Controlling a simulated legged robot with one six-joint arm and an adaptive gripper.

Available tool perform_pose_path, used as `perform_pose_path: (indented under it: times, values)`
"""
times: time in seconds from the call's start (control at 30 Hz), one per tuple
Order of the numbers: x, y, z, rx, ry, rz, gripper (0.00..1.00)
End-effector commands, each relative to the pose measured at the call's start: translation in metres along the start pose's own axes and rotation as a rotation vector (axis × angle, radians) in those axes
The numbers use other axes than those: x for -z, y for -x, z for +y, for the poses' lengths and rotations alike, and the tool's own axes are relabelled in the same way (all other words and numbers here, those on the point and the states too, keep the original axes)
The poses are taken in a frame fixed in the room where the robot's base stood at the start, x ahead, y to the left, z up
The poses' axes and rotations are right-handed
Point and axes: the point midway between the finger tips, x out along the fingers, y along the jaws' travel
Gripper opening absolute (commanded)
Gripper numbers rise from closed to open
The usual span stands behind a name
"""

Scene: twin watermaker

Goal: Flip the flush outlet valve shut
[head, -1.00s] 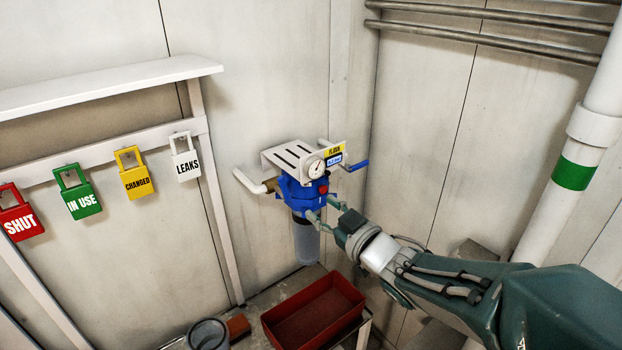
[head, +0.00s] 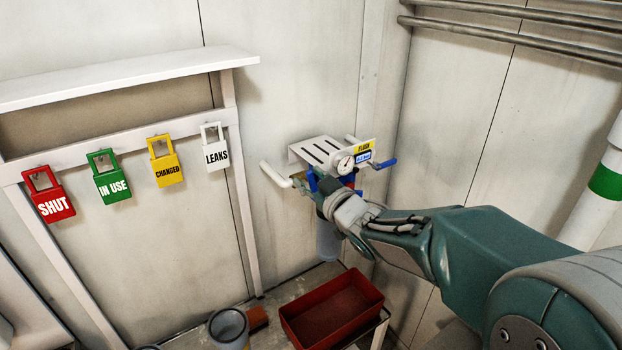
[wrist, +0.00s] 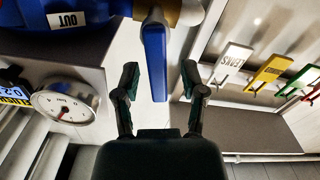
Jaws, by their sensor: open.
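The outlet valve's blue lever handle (wrist: 155,60) shows in the wrist view, next to a white OUT label (wrist: 67,20). My gripper (wrist: 159,72) is open, with one finger on each side of the handle and a visible gap to both. In the head view my gripper (head: 306,184) is at the left side of the filter unit, by the white elbow pipe (head: 276,175). There my wrist hides most of the blue filter head and the outlet handle. A second blue lever (head: 383,163) sticks out at the unit's right.
A gauge (head: 345,164) and a slotted white bracket (head: 325,152) sit just above my gripper. Below are a red tray (head: 330,308) and a grey bucket (head: 228,326). Lock-shaped tags, including a white LEAKS tag (head: 215,150), hang on the left rail.

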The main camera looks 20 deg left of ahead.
Motion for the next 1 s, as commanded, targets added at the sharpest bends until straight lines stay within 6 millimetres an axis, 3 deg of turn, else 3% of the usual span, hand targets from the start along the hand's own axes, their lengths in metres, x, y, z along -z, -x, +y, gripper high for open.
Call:
perform_pose_path:
  times: [0.07, 0.1, 0.2, 0.23, 0.67, 1.0]
  values:
    - [0.0, 0.001, 0.001, 0.0, 0.0, 0.001, 0.54]
    - [0.0, 0.002, 0.001, 0.0, 0.0, 0.001, 0.5]
    - [0.0, 0.003, 0.003, -0.001, -0.001, 0.002, 0.05]
    - [0.0, 0.004, 0.003, -0.001, -0.001, 0.002, 0.0]
    - [0.0, 0.005, 0.004, -0.002, -0.008, 0.001, 0.0]
    - [-0.001, 0.004, 0.012, -0.002, -0.219, 0.001, 0.0]
